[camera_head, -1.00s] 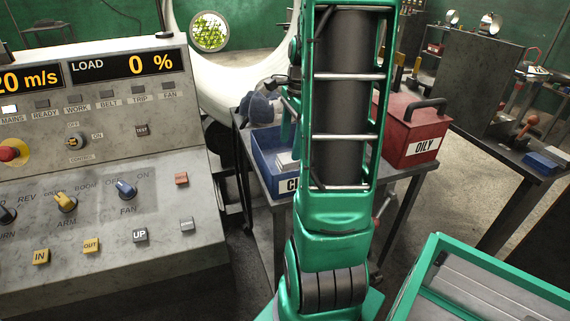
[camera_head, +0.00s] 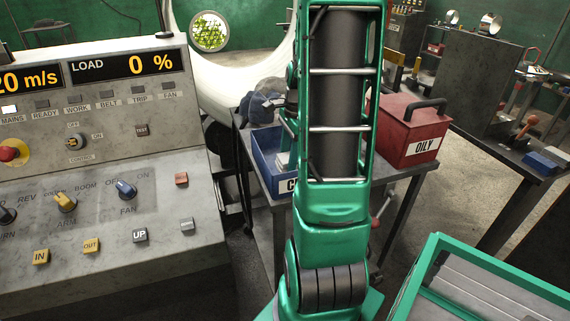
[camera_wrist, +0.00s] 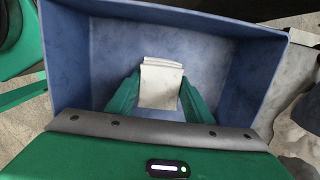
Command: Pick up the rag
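A white folded rag (camera_wrist: 161,82) lies inside the blue box in the wrist view. The blue box (camera_wrist: 75,60) fills most of that view; in the head view the same box (camera_head: 262,152) stands on a dark table, partly behind my arm. My gripper (camera_wrist: 160,84) reaches into the box with one green finger on each side of the rag. The fingers are spread apart, with their tips close to the rag's sides; I cannot tell whether they touch it. In the head view my arm hides the gripper.
A red box (camera_head: 408,130) labelled OILY stands on the same table (camera_head: 385,182), right of my arm. A grey control panel (camera_head: 105,150) fills the left. A green-framed case (camera_head: 480,285) is at lower right. A dark workbench (camera_head: 500,150) stands further right.

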